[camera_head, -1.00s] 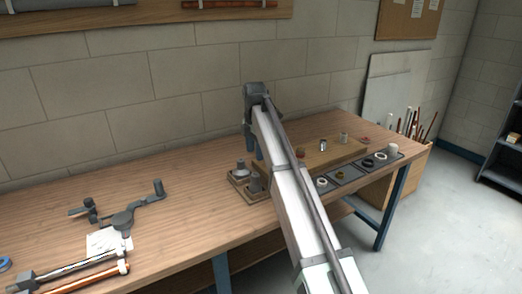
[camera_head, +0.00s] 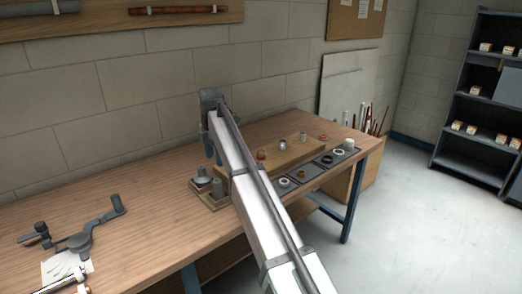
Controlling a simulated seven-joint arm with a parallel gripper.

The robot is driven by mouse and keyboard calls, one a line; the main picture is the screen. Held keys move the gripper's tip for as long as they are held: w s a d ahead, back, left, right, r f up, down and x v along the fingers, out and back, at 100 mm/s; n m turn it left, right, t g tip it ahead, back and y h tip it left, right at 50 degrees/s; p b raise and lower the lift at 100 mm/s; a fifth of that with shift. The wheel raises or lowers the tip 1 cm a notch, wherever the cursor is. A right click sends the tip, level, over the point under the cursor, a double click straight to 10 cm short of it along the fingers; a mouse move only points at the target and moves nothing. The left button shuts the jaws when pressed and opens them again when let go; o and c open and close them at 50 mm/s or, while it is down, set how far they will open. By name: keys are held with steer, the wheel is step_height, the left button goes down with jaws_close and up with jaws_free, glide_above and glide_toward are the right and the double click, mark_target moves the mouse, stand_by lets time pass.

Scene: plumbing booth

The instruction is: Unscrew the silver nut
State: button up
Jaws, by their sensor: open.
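A small silver fitting (camera_head: 282,146), likely the silver nut, stands upright on a wooden board (camera_head: 296,155) at the right part of the bench; it is too small to make out its threads. My gripper (camera_head: 213,152) points down at the left of the board, apart from the silver fitting. It is open, and I see nothing between its fingers, though they are small and partly hidden by my arm. My arm crosses in front of the board's left end.
A small wooden tray with grey parts (camera_head: 204,184) sits below my gripper. A reddish fitting (camera_head: 261,155) and a grey one (camera_head: 302,138) flank the silver fitting. A dark tray with rings (camera_head: 309,173) lies in front. A grey tool (camera_head: 78,241) lies left; the bench between is clear.

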steer(key=w+d+m, duration=0.1)
steer(key=w+d, duration=0.3)
steer(key=d, duration=0.2)
steer(key=r+m, duration=0.1)
steer(key=m, duration=0.7)
glide_above(261, 153)
steer(key=w, duration=0.2)
steer(key=m, duration=0.7)
steer(key=shift+m, duration=0.4)
steer(key=f, duration=1.3)
steer(key=shift+w+a+f, duration=0.15)
steer(key=shift+a+f, duration=0.05)
steer(key=shift+a, duration=0.15)
steer(key=shift+c, duration=0.3)
